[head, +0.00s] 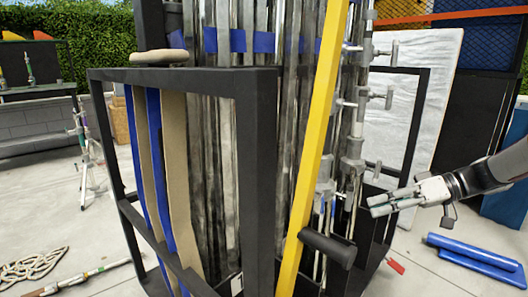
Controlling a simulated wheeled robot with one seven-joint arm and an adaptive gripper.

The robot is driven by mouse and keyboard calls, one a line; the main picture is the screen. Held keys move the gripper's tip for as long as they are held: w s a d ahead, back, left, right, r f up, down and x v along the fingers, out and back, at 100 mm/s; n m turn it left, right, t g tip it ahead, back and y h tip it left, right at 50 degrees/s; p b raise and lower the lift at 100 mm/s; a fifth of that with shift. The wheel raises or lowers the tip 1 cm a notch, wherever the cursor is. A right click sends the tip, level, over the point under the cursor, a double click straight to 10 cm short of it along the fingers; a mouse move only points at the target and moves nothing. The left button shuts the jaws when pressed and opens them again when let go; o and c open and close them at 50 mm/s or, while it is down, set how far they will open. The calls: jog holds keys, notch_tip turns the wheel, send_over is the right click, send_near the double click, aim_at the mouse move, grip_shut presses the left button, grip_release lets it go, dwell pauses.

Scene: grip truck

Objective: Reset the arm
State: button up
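My gripper (372,204) is at the right of the head view, at the end of my grey and black arm (485,177), which comes in from the right edge. Its pale fingers point left and show a narrow gap between them. Nothing is visible between the fingers. It is in front of the right side of a black metal rack (262,160). I cannot tell how far it is from the rack.
The rack holds upright metal poles (225,130), a yellow beam (312,140) and blue and tan strips (175,160). Blue tubes (480,252) lie on the floor at right. A rope (35,265) lies at lower left.

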jog(key=s+a+r+m+h, duration=0.25)
jog(key=s+a+h, duration=0.25)
jog(key=s, duration=0.5)
jog(key=s+a+r+m+h, duration=0.25)
jog(key=s+a+h, duration=0.3)
jog(key=s, duration=0.35)
jog(key=s+d+m+g+h+p, duration=0.2)
jog(key=s+g+p, duration=0.1)
jog(key=s, duration=1.7)
notch_tip(320, 180, up, 38)
jog(key=t+p, duration=0.4)
jog(key=p, duration=3.2)
jog(key=shift+a+r, duration=0.15)
